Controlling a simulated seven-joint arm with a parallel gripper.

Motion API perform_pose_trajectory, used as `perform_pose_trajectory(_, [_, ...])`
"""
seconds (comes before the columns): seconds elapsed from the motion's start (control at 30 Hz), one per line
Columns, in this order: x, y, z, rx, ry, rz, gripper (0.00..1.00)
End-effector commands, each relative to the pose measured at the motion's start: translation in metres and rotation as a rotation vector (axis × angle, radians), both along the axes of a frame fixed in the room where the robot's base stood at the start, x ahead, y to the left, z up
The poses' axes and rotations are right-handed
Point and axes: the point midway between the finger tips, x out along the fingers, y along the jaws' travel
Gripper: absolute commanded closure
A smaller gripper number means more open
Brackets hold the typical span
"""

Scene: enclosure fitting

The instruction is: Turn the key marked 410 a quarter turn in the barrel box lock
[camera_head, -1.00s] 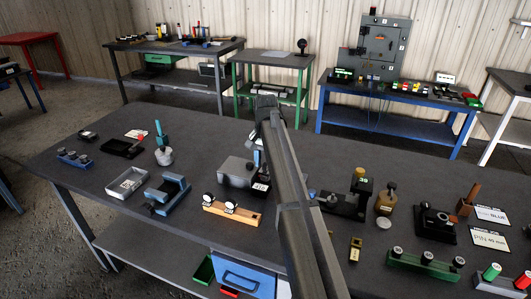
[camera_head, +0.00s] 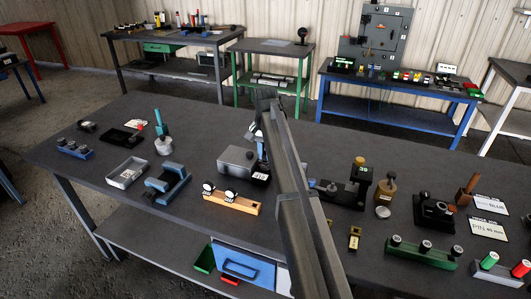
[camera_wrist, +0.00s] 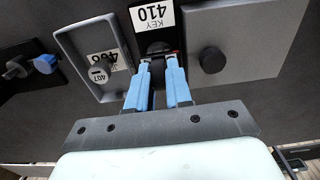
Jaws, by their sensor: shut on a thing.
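My gripper (camera_wrist: 158,78) has two blue fingers shut on the dark head of the key (camera_wrist: 158,66), close to a white label reading KEY 410 (camera_wrist: 153,20). The key's shaft is hidden, and I cannot tell whether it sits in a holder or a lock. A grey box (camera_wrist: 238,40) with a round black piece (camera_wrist: 213,60) on its face is just right of the fingers in the wrist view. In the head view the grey box (camera_head: 236,160) stands left of my gripper (camera_head: 260,148), and the label (camera_head: 261,177) shows below the fingers.
A blue fixture (camera_head: 168,184) is farther left. Several fixtures crowd the table's right side.

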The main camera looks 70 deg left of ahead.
Motion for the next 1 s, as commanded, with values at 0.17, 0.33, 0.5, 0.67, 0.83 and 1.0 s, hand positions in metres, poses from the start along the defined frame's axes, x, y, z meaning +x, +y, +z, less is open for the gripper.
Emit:
perform_pose_trajectory(0.17, [0.0,0.0,0.0001,0.0,0.0,0.013,1.0])
perform_pose_trajectory(0.33, [0.0,0.0,0.0002,0.0,0.0,0.144,1.0])
perform_pose_trajectory(0.5, [0.0,0.0,0.0002,0.0,0.0,0.276,1.0])
perform_pose_trajectory(0.67, [0.0,0.0,0.0001,0.0,0.0,0.317,1.0])
perform_pose_trajectory(0.83, [0.0,0.0,0.0001,0.0,0.0,0.316,0.8])
perform_pose_trajectory(1.0, [0.0,0.0,0.0001,0.0,0.0,0.315,0.64])
